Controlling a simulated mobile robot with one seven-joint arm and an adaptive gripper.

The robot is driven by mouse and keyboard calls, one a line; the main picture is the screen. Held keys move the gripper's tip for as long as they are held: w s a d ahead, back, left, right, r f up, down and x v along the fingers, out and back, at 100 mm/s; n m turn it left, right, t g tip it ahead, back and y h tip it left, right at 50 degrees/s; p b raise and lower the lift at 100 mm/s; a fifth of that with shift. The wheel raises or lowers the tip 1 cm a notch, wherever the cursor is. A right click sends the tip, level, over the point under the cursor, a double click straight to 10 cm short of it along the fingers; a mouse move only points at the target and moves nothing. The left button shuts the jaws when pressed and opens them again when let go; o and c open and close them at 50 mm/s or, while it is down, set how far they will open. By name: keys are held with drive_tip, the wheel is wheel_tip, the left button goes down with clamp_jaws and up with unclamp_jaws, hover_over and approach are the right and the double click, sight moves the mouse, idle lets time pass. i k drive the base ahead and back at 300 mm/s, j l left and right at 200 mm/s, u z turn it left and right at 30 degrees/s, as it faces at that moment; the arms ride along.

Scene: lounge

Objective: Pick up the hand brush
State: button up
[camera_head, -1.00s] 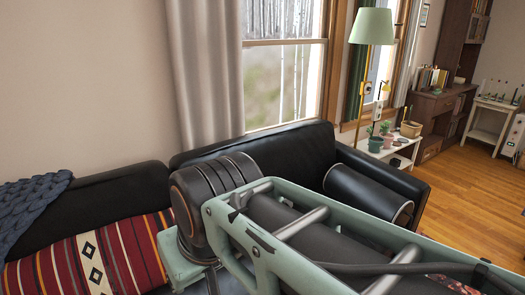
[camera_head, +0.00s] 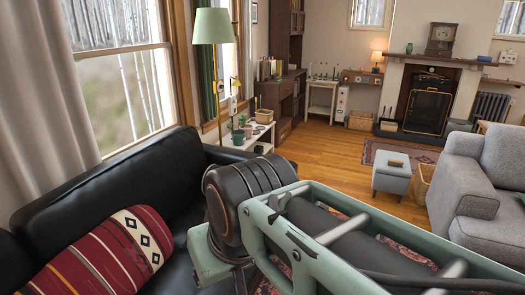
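I cannot make out a hand brush for certain. A small brown object (camera_head: 396,162), too small to identify, lies on top of a grey-blue footstool (camera_head: 391,180) out on the floor to the right. My green and black arm fills the lower middle of the picture, over the sofa side. My gripper is not in view, so its state and anything in it are hidden.
A black leather sofa (camera_head: 120,190) with a red striped cushion (camera_head: 110,250) is at left. A grey armchair (camera_head: 480,190) is at right, a wicker basket (camera_head: 424,184) beside it. A white side table (camera_head: 252,141) holds plants. Wooden floor (camera_head: 325,153) is open toward the fireplace (camera_head: 428,104).

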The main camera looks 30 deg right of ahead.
sight(396, 162)
drive_tip(key=z, duration=2.05)
